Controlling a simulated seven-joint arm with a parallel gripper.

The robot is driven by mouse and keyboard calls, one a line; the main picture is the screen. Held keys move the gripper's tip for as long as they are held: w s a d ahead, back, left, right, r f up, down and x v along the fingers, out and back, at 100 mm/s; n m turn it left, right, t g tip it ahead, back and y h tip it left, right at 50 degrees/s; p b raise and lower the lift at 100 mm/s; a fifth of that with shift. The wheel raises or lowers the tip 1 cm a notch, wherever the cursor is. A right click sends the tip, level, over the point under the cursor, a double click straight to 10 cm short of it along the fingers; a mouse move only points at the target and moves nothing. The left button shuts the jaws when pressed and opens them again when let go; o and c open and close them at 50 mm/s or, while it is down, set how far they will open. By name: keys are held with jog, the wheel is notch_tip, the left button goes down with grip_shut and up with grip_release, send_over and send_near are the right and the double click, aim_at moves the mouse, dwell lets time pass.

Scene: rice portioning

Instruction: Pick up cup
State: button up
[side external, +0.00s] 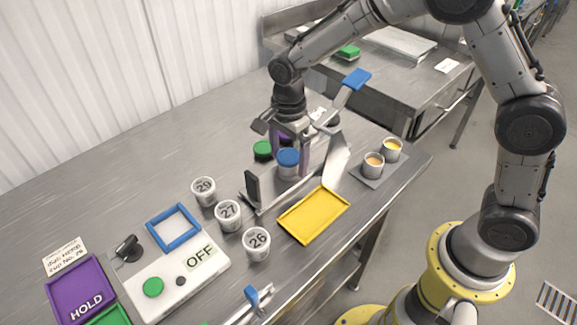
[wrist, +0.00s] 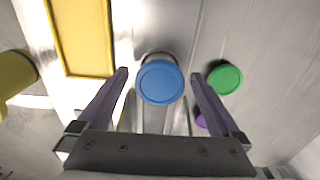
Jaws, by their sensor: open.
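A pale cup with a blue lid (side external: 288,160) stands upright by a metal rack on the steel table. My gripper (side external: 291,150) points down over it with purple fingers apart. In the wrist view, the round blue lid (wrist: 160,82) lies between the open fingertips of my gripper (wrist: 160,75), with a gap on each side. Three white cups stand in a row to the left, marked 29 (side external: 204,191), 27 (side external: 228,215) and 26 (side external: 257,243). Two cups with orange contents (side external: 374,165) (side external: 392,149) stand on a grey mat (side external: 366,180) at the right.
A green lid (side external: 263,149) is close by, also in the wrist view (wrist: 225,78). A yellow tray (side external: 313,215) lies in front. A blue-handled tool (side external: 356,78) rises right of my gripper. A white device marked OFF (side external: 199,257) and a purple HOLD tray (side external: 82,291) are at left.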

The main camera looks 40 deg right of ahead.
jog(key=shift+f, duration=0.15)
jog(key=c, duration=1.4)
jog(key=shift+c, duration=0.2)
